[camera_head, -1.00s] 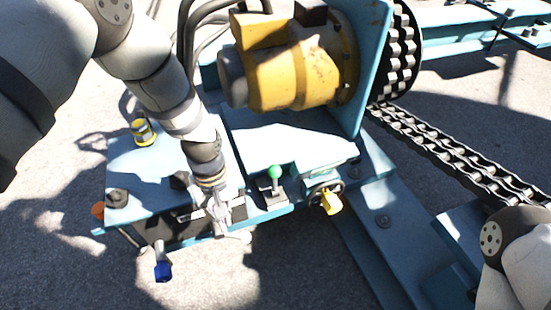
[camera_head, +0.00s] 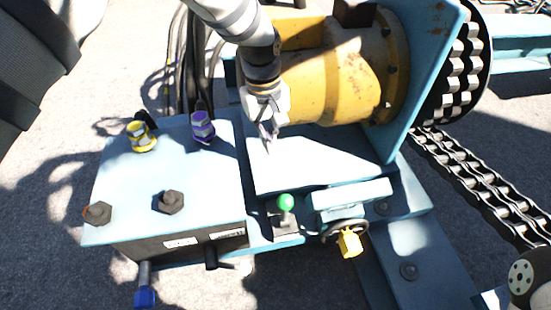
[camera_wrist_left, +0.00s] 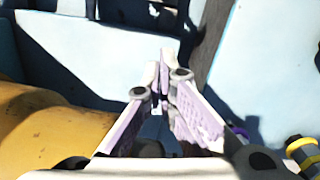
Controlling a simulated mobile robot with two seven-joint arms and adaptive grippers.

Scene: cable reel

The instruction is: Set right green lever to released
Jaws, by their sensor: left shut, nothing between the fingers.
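The green lever (camera_head: 285,203) is a round green knob on a short stem, standing on a small dark and light base at the front edge of the blue frame. It is the only green lever I see, and I cannot tell its setting from its tilt. My left gripper (camera_head: 268,138) is behind the lever and a little to its left, over the blue plate beside the yellow motor. It is apart from the lever. In the left wrist view its fingers (camera_wrist_left: 163,75) are together and hold nothing; the lever does not show there. My right gripper is out of view.
A yellow motor (camera_head: 330,75) stands behind the lever. A handwheel with a yellow handle (camera_head: 348,243) is just right of it. Left is a blue tank (camera_head: 130,195) with yellow and purple caps and dark bolts. A chain (camera_head: 480,185) runs at the right.

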